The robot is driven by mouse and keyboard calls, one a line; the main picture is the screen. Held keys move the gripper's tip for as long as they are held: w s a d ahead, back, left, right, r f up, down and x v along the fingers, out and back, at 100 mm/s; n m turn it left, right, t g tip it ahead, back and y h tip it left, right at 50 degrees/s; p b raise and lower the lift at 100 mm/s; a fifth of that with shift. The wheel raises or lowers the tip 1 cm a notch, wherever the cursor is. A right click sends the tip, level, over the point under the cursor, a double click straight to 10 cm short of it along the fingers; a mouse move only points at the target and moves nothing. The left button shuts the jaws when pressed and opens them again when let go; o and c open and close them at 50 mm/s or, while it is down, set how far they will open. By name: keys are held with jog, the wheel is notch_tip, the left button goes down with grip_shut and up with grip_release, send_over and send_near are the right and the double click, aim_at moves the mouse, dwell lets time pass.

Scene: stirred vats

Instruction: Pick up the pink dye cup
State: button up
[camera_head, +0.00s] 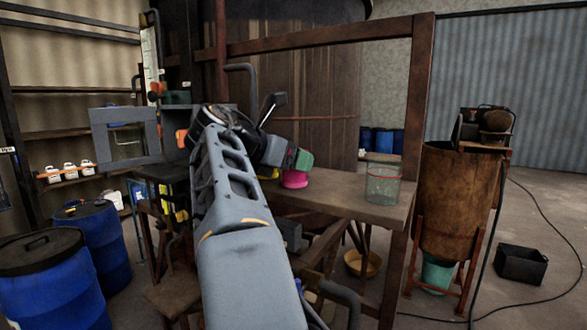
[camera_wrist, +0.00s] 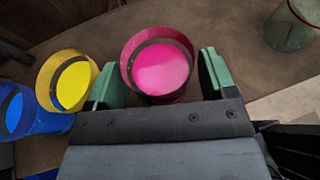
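The pink dye cup (camera_wrist: 160,68) stands on the wooden table, with a pink disc of dye showing inside it. It also shows in the head view (camera_head: 294,180), partly covered by my gripper. My gripper (camera_wrist: 160,80) is open, with its two green fingers apart on the left and right sides of the pink cup. The cup's near part lies between the fingers in the wrist view. I cannot tell whether the fingers touch it.
A yellow cup (camera_wrist: 72,84) stands close to my left finger, with a blue cup (camera_wrist: 18,110) further left. A clear glass vessel (camera_head: 383,182) stands at the table's right end. A wooden frame post (camera_head: 418,120) rises beside the table (camera_head: 335,196).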

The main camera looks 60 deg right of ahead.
jog(key=c, duration=0.7)
jog(key=shift+c, duration=0.2)
